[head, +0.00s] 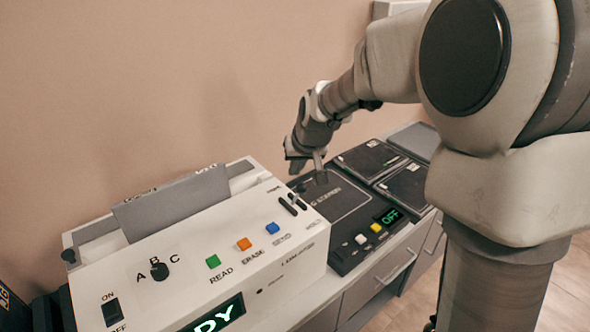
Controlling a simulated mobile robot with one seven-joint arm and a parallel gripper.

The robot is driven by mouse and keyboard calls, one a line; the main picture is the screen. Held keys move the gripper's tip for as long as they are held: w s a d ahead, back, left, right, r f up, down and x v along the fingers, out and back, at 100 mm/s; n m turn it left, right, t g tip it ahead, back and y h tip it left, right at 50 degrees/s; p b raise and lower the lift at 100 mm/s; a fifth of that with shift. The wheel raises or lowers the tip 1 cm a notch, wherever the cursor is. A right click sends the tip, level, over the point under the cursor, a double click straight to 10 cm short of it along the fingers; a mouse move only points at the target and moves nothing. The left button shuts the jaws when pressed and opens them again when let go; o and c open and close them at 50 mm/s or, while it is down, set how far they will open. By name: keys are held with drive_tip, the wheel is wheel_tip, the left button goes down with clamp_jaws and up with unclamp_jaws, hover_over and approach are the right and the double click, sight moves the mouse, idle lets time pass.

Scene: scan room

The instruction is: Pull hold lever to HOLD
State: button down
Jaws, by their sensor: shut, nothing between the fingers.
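A white console (250,255) with a lit display ending in "DY" stands in front. Near its right end are two short dark slots or levers (293,203) with small labels that I cannot read; one of these may be the hold lever, and I cannot tell its position. My gripper (320,178) is shut and empty. It points down over the far left part of a black panel (345,215), behind and to the right of the dark slots. It appears apart from them. I cannot tell whether its tip touches the panel.
The console carries an ON/OFF switch (111,311), an A/B/C knob (159,270), and green (213,261), orange (244,244) and blue (272,228) buttons. The black panel shows OFF (390,216) beside yellow and white buttons. Dark flat boxes (370,160) lie behind. A wall closes off the back.

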drive_tip(key=shift+r+p, duration=0.4)
drive_tip(key=shift+r, duration=0.3)
drive_tip(key=p+v, duration=0.1)
drive_tip(key=v, duration=1.6)
drive_tip(key=shift+r, duration=0.15)
drive_tip(key=shift+s, duration=0.15)
